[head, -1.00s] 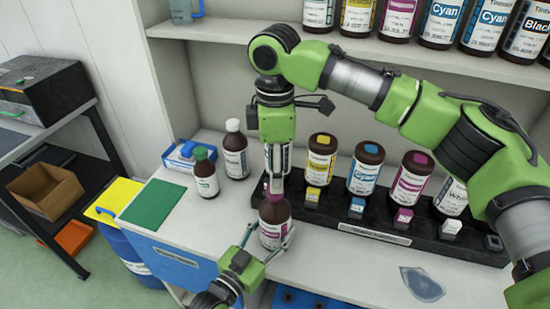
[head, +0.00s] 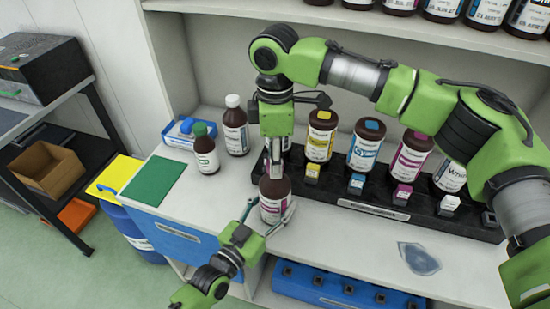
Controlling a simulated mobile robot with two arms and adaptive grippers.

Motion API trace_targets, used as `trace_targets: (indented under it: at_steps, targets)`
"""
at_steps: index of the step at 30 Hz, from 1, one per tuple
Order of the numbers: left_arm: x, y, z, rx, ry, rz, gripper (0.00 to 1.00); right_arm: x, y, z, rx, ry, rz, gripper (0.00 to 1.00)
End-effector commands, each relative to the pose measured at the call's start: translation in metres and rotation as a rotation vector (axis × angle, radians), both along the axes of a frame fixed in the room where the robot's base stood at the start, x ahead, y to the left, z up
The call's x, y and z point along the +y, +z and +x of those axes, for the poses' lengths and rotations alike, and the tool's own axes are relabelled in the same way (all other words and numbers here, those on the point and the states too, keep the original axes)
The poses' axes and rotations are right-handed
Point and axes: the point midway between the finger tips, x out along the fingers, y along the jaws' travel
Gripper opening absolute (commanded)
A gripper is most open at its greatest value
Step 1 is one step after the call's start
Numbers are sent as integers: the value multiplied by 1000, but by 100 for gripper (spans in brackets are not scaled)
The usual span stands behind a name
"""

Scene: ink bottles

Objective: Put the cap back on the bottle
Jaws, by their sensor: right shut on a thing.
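The brown bottle (head: 273,207) with a white and purple label stands upright on the white counter, in front of the left end of the black rack. My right gripper (head: 276,168) points straight down right above its neck. It is shut on the small cap, which its fingers mostly hide. I cannot tell whether the cap touches the bottle's mouth. My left gripper (head: 270,213) comes from the front, with one finger on each side of the bottle. Its fingers are spread and a gap shows at the left side.
The black rack (head: 372,209) holds several brown bottles with coloured caps in front. A green-capped bottle (head: 206,150) and a white-capped bottle (head: 235,128) stand at the left, near a green mat (head: 155,185).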

Motion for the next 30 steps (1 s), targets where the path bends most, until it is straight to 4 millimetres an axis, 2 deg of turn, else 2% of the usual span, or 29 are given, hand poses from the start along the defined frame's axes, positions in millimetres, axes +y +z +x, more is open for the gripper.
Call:
trace_targets:
  at_steps: [3, 4, 6, 16, 19, 23, 30]
  targets:
    - [0, 0, 0, 0, 0, 0, 0, 0, 0, 0, 0, 1, 0, 2]
    - [0, 0, 0, 0, 0, 0, 0, 0, 0, 0, 0, 1, 0, 30]
    - [0, 0, 0, 0, 0, 0, 0, 0, 0, 0, 0, 1, 0, 47]
    - [0, 0, 0, 1, 0, 1, 0, 0, 1, 0, 0, 1, 0, 47]
    - [0, 0, 0, 1, 0, 1, 0, 0, 6, 0, -1, 1, 0, 47]
    - [0, 0, 0, 1, 0, 1, 0, 1, 25, 1, -2, 0, 1, 47]
    - [0, 0, 0, 1, 0, 1, 0, 1, 78, 1, -2, 1, 2, 47]
